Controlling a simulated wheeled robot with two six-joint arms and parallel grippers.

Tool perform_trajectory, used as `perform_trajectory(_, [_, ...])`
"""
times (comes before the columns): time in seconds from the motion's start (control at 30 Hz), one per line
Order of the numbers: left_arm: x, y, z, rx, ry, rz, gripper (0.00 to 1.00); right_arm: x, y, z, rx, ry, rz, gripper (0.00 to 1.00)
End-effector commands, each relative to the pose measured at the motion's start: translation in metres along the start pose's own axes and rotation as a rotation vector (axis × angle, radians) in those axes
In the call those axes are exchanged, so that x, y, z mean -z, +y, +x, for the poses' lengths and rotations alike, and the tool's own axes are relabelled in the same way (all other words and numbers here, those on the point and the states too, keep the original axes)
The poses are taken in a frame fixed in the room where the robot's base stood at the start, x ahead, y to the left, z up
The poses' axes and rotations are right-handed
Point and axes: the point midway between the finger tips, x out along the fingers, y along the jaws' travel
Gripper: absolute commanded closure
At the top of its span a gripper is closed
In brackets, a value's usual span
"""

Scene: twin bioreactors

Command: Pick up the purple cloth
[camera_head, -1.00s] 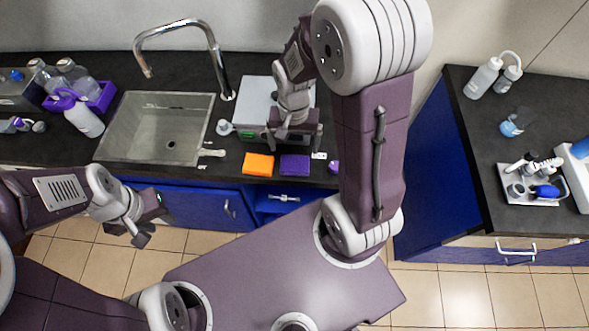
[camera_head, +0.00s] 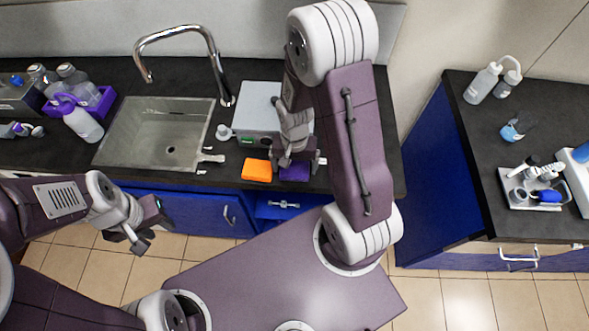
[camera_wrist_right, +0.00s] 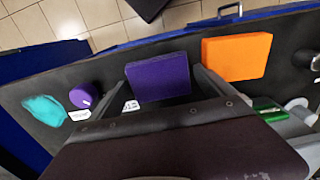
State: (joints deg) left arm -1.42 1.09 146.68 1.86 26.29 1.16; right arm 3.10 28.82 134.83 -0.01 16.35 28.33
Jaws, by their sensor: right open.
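The purple cloth (camera_head: 294,173) is a folded block lying on the dark counter near its front edge. In the right wrist view the purple cloth (camera_wrist_right: 158,77) lies between the two fingers. My right gripper (camera_head: 297,163) is open above the cloth and partly covers it in the head view. In the right wrist view my right gripper (camera_wrist_right: 163,82) has one finger on each side of the cloth; I cannot tell whether they touch it. My left gripper (camera_head: 146,240) hangs over the floor at the left, away from the counter; its jaw state is unclear.
An orange cloth (camera_wrist_right: 236,57) lies close beside the purple one. A purple knob-like object (camera_wrist_right: 83,95) and a teal item (camera_wrist_right: 45,110) are on the other side. A grey device (camera_head: 259,110) stands behind, and the sink (camera_head: 115,150) is to the left.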

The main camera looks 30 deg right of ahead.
Motion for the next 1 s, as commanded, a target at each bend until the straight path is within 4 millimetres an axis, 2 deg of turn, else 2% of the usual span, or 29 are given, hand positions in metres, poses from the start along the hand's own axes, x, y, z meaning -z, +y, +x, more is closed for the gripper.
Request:
perform_trajectory(0.03, [0.0, 0.0, 0.0, 0.0, 0.0, 0.0, 0.64, 0.0, 0.0, 0.0, 0.0, 0.0, 0.0, 0.1])
perform_trajectory(0.2, [0.0, 0.0, 0.0, 0.0, 0.0, 0.0, 0.64, 0.0, 0.0, 0.0, 0.0, 0.0, 0.0, 0.57])
perform_trajectory(0.23, [0.0, 0.0, 0.0, 0.0, 0.0, 0.0, 0.64, 0.0, 0.0, 0.0, 0.0, 0.0, 0.0, 0.57])
perform_trajectory(0.27, [0.0, 0.0, 0.0, 0.0, 0.0, 0.0, 0.64, 0.0, 0.0, -0.001, 0.0, 0.0, 0.0, 0.64])
perform_trajectory(0.57, [0.0, 0.0, -0.002, 0.0, 0.0, 0.0, 0.64, 0.001, -0.001, -0.008, 0.002, 0.003, 0.0, 0.64])
perform_trajectory(0.8, [0.001, 0.0, -0.007, 0.0, 0.0, 0.0, 0.64, 0.001, 0.001, -0.046, 0.003, 0.005, 0.001, 0.64])
perform_trajectory(1.0, [0.001, 0.0, -0.008, 0.0, 0.0, 0.0, 0.64, -0.025, 0.043, -0.072, 0.002, 0.005, 0.007, 0.64])
